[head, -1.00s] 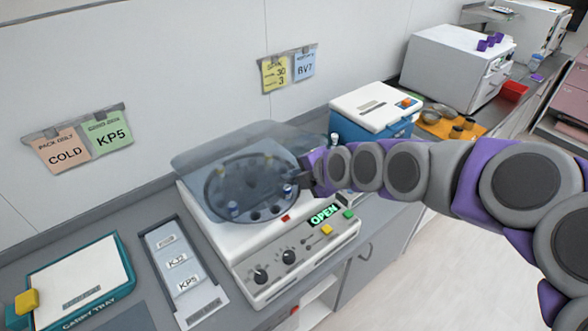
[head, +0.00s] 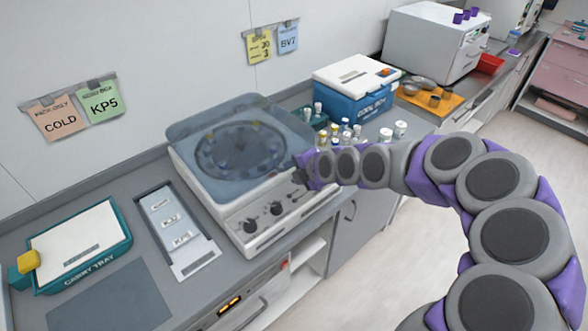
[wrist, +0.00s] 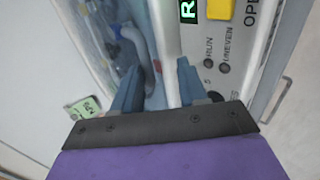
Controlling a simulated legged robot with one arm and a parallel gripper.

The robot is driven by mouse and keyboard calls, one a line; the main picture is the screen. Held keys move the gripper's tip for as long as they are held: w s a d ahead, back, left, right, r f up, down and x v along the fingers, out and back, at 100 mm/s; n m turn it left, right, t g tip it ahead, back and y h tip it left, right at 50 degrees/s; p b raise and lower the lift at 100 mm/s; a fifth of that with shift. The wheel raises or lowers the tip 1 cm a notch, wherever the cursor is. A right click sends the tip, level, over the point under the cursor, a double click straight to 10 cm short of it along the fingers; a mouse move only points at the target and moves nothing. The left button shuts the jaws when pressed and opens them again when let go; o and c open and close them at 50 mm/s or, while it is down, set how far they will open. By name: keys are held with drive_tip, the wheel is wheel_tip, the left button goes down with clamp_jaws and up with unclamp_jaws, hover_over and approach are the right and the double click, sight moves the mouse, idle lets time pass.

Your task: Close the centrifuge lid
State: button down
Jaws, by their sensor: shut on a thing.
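The centrifuge (head: 245,210) stands on the counter. Its bluish see-through lid (head: 200,128) lies flat over the round rotor, and I see no clear gap; I cannot tell whether it is latched. My gripper (head: 300,172) is at the lid's front right corner. In the wrist view, the fingers of my gripper (wrist: 158,78) straddle the lid's front edge near a curved grey handle (wrist: 143,55); the exact contact is hard to see. My arm hides part of the front panel in the head view.
A carry tray (head: 120,270) and a labelled grey rack (head: 185,255) are left of the centrifuge. Several capped tubes (head: 346,130) and a blue cool box (head: 350,105) stand behind my wrist. Open floor (head: 375,270) lies at the front right.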

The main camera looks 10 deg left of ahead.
drive_tip(key=shift+s+a+f+g, duration=0.15)
drive_tip(key=shift+s+f, duration=0.15)
drive_tip(key=shift+f, duration=0.2)
drive_tip(key=shift+s+d+f+g, duration=0.15)
drive_tip(key=shift+s+f, duration=0.15)
drive_tip(key=shift+f, duration=0.2)
drive_tip(key=c, duration=1.1)
unclamp_jaws()
drive_tip(key=shift+w, duration=0.15)
drive_tip(key=shift+w+a+r, duration=0.1)
drive_tip(key=shift+w+a, duration=0.1)
drive_tip(key=shift+a, duration=0.05)
drive_tip(key=shift+c, duration=0.3)
drive_tip(key=shift+d+r, duration=0.1)
drive_tip(key=shift+r, duration=0.1)
drive_tip(key=p+v, duration=0.3)
drive_tip(key=v, duration=1.4)
drive_tip(key=shift+r, duration=0.2)
